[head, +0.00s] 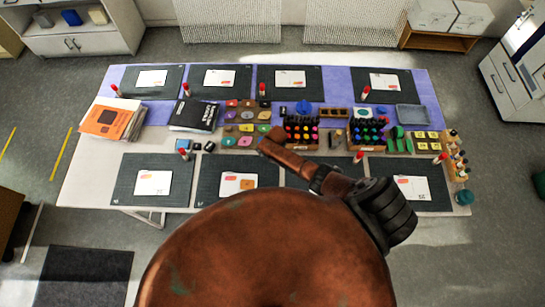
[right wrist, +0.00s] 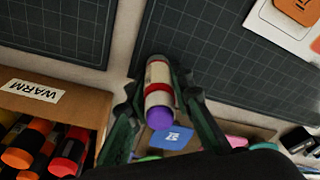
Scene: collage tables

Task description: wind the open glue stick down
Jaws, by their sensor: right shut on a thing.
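In the right wrist view, my right gripper (right wrist: 161,104) is shut on a glue stick (right wrist: 158,74). The stick has a cream body, a red band and a bare purple end that points toward the camera. No cap shows on that end. A finger lies on each side of the stick. In the head view my right arm reaches over the middle of the table, and the gripper and held stick cannot be made out there. Several red-capped sticks stand on the table, one at the front right (head: 358,157). My left gripper is not in view.
A wooden crate (right wrist: 48,91) labelled WARM holds red and orange markers left of the gripper. Dark cutting mats (right wrist: 236,62) with paper sheets surround the area. Books (head: 106,118) lie at the table's left.

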